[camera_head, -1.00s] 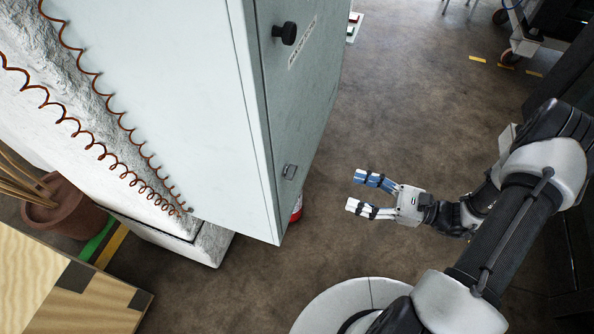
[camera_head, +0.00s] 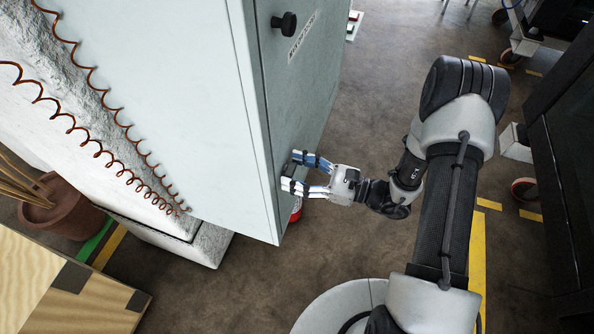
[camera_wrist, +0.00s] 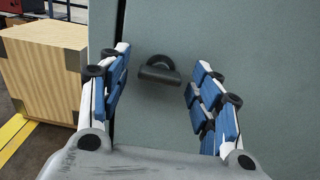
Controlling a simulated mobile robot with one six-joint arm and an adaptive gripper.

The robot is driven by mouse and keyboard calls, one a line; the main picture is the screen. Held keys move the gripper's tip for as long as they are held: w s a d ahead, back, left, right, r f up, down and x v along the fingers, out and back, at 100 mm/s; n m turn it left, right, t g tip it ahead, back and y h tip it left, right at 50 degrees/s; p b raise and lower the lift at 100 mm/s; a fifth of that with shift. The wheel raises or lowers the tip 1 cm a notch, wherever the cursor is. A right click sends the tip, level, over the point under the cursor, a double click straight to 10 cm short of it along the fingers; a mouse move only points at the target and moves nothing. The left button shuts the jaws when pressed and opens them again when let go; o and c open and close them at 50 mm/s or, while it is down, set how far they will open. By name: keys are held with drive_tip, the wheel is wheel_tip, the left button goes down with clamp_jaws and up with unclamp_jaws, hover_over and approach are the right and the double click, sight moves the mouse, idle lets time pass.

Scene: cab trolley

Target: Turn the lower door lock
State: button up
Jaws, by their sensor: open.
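The lower door lock (camera_wrist: 160,72) is a small dark handle on the grey-green cabinet door (camera_wrist: 230,30). In the wrist view it sits between my open fingers, just beyond their tips, with no visible contact. The fingers are spread apart with blue pads facing each other; my gripper also shows in the wrist view (camera_wrist: 158,88) with nothing held.
A black knob (camera_head: 285,24) sits higher on the door. A wooden box (camera_wrist: 42,70) stands left of the cabinet in the wrist view. A red object (camera_head: 296,210) is on the floor by the cabinet's base.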

drive_tip(key=c, duration=1.1)
